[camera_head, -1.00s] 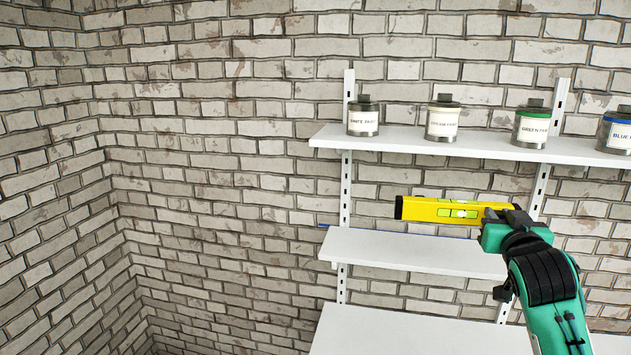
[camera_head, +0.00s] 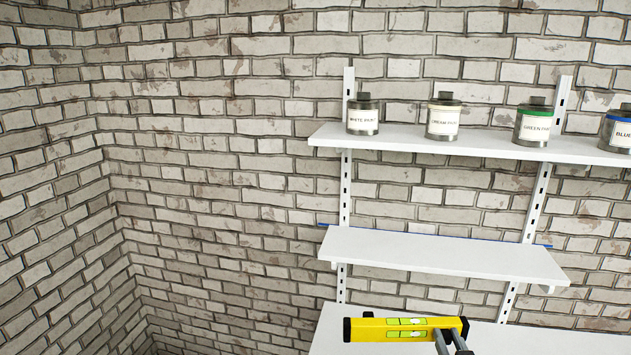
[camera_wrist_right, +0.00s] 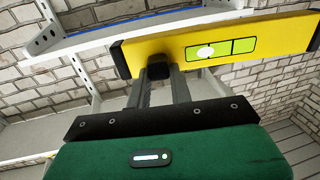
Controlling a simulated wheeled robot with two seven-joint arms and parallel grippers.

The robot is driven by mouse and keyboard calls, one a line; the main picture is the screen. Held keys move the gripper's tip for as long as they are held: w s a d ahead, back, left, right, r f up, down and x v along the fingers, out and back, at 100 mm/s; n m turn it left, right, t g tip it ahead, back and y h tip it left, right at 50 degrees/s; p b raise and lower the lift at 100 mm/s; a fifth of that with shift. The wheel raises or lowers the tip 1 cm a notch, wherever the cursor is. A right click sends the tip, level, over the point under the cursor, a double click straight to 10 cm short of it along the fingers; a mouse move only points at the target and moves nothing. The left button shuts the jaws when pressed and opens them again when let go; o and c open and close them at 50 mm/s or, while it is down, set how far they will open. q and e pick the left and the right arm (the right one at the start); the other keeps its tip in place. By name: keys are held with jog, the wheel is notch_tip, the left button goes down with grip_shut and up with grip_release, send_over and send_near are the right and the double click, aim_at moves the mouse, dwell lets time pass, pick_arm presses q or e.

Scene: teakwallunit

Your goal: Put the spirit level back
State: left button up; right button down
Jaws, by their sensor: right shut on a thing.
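The yellow spirit level (camera_head: 385,329) has black end caps and green vial windows. It is low in the head view, roughly horizontal, its picture overlapping the lower white shelf (camera_head: 330,338). My right gripper (camera_head: 452,333) is shut on the level near its right end in that view. In the right wrist view the level (camera_wrist_right: 265,38) lies across the fingertips of the gripper (camera_wrist_right: 160,72), and a white shelf shows behind it. I cannot tell the gap between level and shelf. My left gripper is not in view.
The middle white shelf (camera_head: 430,253) is bare, with a blue line along the wall at its back edge. The top shelf (camera_head: 400,139) holds several paint cans, including white (camera_head: 363,117) and cream (camera_head: 443,118). White slotted uprights (camera_head: 345,190) carry the shelves. Brick wall stands behind.

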jog(key=s+a+f+y, duration=0.1)
jog(key=s+a+f, duration=0.3)
jog(key=s+f, duration=0.3)
jog(key=s, duration=0.4)
jog(key=shift+s+a+f, duration=0.2)
jog(key=shift+a+f, duration=0.1)
jog(key=shift+a, duration=0.1)
jog(key=shift+s+f, duration=0.1)
dwell(0.4)
